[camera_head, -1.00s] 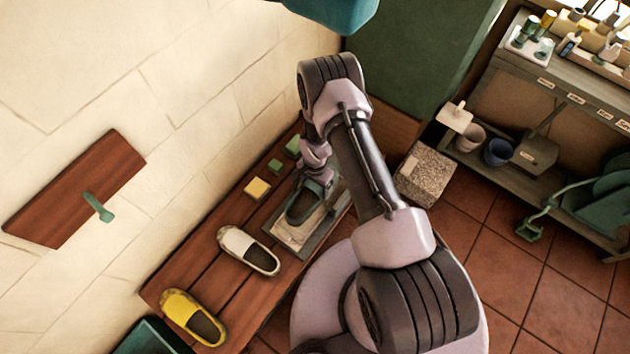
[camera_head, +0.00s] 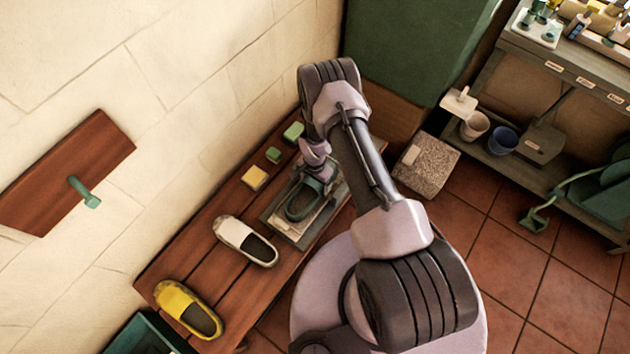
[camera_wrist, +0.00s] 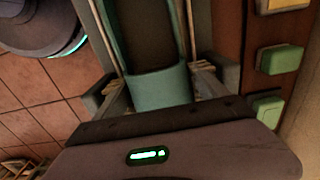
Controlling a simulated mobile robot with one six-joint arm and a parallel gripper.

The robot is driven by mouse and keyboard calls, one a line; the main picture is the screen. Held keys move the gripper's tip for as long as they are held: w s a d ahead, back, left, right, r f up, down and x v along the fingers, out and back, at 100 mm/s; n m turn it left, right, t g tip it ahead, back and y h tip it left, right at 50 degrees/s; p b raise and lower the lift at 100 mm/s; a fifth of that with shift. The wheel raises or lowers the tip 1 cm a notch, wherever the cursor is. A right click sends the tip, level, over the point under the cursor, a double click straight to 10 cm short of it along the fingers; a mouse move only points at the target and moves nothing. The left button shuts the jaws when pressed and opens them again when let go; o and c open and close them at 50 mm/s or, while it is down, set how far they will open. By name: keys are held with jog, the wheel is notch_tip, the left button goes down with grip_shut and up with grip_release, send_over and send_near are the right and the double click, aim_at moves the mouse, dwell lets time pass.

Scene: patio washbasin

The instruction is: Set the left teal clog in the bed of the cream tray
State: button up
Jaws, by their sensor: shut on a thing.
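The teal clog (camera_head: 302,204) has a dark inside and lies over the cream tray (camera_head: 273,226). The tray shows a grey rim and a pale bed around the clog. My gripper (camera_head: 318,182) is shut on one end of the clog. In the wrist view the clog (camera_wrist: 160,88) sits between my two fingers, its near end close to the palm. Part of the tray (camera_wrist: 202,60) shows beside it. I cannot tell whether the sole touches the bed. My wrist hides the clog's far end in the head view.
The tray is on a slatted wooden bench (camera_head: 205,250). A white clog (camera_head: 232,230) and a yellow clog (camera_head: 180,297) are to its left. A yellow block (camera_head: 254,177) and green blocks (camera_head: 293,131) lie along the wall side. A speckled block (camera_head: 427,166) stands on the tiled floor.

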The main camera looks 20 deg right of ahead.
jog(key=o, duration=1.5)
jog(key=shift+c, duration=0.2)
jog(key=shift+r, duration=0.1)
